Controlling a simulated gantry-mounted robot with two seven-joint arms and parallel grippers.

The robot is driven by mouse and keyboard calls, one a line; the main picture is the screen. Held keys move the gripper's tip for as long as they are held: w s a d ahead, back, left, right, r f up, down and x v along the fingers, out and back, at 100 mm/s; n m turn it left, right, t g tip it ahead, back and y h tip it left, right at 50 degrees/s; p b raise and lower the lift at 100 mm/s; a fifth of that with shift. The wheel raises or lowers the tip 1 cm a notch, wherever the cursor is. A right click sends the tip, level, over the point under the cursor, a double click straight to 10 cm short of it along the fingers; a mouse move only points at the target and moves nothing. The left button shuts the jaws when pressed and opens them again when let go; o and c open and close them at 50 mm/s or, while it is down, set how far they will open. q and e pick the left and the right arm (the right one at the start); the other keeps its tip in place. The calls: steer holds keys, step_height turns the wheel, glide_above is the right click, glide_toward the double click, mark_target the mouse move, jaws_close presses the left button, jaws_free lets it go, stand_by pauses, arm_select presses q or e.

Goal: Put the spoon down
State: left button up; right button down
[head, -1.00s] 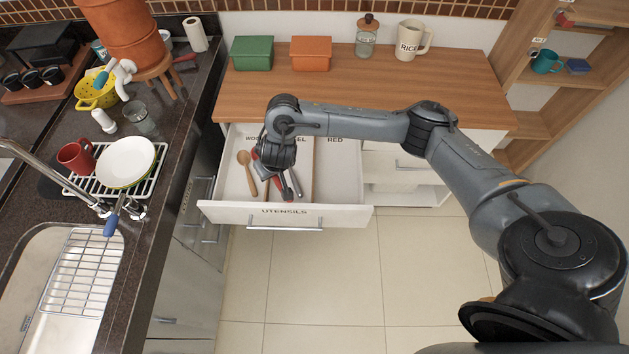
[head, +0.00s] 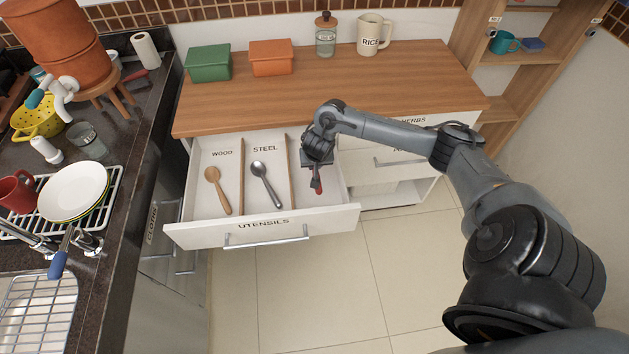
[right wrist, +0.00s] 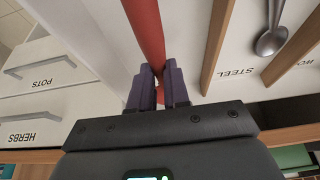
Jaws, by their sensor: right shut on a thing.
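My right gripper (head: 315,177) is shut on a red spoon (head: 320,188), inside or just above the right compartment of the open utensils drawer (head: 190,236). In the right wrist view the purple fingers (right wrist: 158,82) close on the red handle (right wrist: 146,32). The spoon's bowl does not show clearly, and I cannot tell whether it touches the drawer floor. A wooden spoon (head: 218,190) lies in the left compartment, marked WOOD. A steel spoon (head: 266,185) lies in the middle one, marked STEEL. My arm hides the right compartment's label. My left gripper is out of view.
Wooden dividers (head: 290,172) separate the compartments. The counter (head: 300,98) above the drawer carries a green box (head: 208,63), an orange box (head: 271,57), a glass jar (head: 326,35) and a rice jug (head: 373,35). The floor in front is clear.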

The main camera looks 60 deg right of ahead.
step_height(320, 180, down, 2)
steer(key=shift+f+b, duration=1.65)
steer(key=shift+f, duration=0.9)
steer(key=shift+r, duration=0.1)
steer(key=c, duration=1.1)
jaws_free()
